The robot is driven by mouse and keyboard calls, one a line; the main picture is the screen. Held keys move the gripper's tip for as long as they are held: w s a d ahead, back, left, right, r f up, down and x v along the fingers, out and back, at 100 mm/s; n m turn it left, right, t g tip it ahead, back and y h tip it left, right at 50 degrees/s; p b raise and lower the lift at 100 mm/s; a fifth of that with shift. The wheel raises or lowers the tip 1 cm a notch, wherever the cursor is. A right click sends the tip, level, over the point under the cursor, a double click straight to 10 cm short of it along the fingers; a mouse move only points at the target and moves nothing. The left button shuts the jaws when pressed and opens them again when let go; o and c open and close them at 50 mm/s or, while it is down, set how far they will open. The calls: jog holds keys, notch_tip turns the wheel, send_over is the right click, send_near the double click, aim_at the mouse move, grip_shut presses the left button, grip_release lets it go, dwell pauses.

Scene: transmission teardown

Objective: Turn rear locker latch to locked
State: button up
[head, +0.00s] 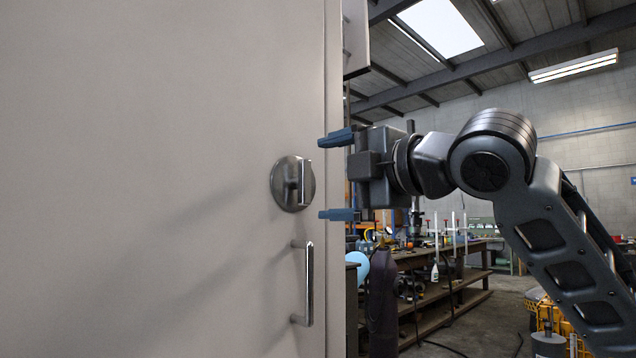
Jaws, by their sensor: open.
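The rear locker door (160,180) is a large pale grey panel filling the left half of the head view. Its latch (304,183) is a vertical metal bar on a round metal plate (283,183) near the door's right edge. My gripper (332,177) is to the right of the latch, pointing left toward the door. Its two blue fingers are spread wide, one above and one below the latch's height. Nothing is between them, and they look apart from the latch, though the exact gap is hard to judge.
A vertical bar handle (308,284) sticks out from the door below the latch, under my lower finger. Another panel with a handle (355,38) shows at the upper edge. A cluttered workbench (440,255) stands behind my arm, with open floor (490,325) beside it.

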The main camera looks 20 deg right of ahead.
jog(key=shift+v, duration=1.2)
jog(key=s+a+f+m+t+h+p, duration=0.1)
jog(key=s+f+m+h, duration=0.3)
jog(key=f+m, duration=0.95)
jog(key=s+a+f+m+t+h+p, duration=0.15)
jog(key=s+f+m, duration=0.5)
jog(key=f, duration=1.25)
jog(key=s+a+f+m+g+h, duration=0.1)
jog(key=s+f+m+g, duration=0.2)
jog(key=s+f, duration=1)
jog(key=s+d+n+g+p, duration=0.1)
jog(key=s+g, duration=0.1)
jog(key=s, duration=1.6)
jog(key=shift+y, duration=0.45)
